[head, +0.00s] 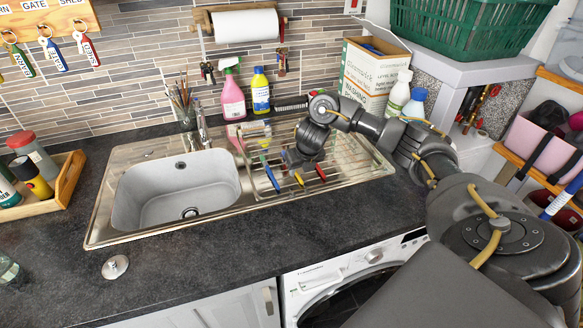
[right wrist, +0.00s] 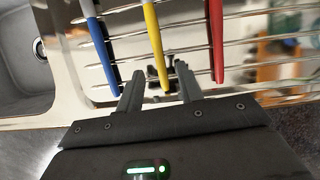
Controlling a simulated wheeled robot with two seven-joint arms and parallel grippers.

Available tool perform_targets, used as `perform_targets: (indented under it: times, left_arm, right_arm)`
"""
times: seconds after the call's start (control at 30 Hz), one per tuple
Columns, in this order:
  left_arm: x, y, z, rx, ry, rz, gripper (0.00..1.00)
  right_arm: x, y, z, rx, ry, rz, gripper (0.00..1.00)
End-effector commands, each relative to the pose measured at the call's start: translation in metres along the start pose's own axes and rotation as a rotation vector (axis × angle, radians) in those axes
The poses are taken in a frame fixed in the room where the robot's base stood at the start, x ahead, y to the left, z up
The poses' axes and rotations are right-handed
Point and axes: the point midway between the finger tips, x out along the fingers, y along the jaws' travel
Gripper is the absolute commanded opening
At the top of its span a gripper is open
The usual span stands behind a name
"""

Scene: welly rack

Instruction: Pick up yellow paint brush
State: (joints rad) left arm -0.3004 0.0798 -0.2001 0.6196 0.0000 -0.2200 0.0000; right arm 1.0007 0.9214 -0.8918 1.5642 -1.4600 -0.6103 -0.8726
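The yellow paint brush (right wrist: 152,35) lies on the wire draining rack (right wrist: 265,52), between a blue brush (right wrist: 96,38) and a red brush (right wrist: 216,40). In the head view the handle end of the yellow brush (head: 299,178) pokes out from under my right gripper (head: 300,163). In the right wrist view my right gripper (right wrist: 160,74) is open, with one finger on each side of the yellow handle. Neither finger visibly touches it. How high the fingers are above the rack is hard to tell. My left gripper is out of view.
A steel sink (head: 178,190) is left of the rack. A pink spray bottle (head: 233,97), a yellow bottle (head: 260,92) and a washing box (head: 372,75) stand behind it. A wooden tray (head: 66,180) is at far left. The front counter is mostly clear.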

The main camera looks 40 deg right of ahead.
Motion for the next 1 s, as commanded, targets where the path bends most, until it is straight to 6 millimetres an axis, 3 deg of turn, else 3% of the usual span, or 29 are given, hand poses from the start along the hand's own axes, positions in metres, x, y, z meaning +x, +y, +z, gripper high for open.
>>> perform_targets:
  times: [0.2, 0.87, 1.0]
  left_arm:
    - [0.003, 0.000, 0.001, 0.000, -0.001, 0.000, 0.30]
    - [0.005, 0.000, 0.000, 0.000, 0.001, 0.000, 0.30]
    - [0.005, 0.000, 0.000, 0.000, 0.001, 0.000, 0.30]
  right_arm:
    - [0.024, 0.000, -0.001, 0.000, 0.002, 0.001, 0.37]
    - [0.029, 0.000, -0.001, 0.000, 0.000, 0.001, 0.37]
    - [0.028, 0.000, -0.001, 0.000, 0.000, 0.001, 0.20]
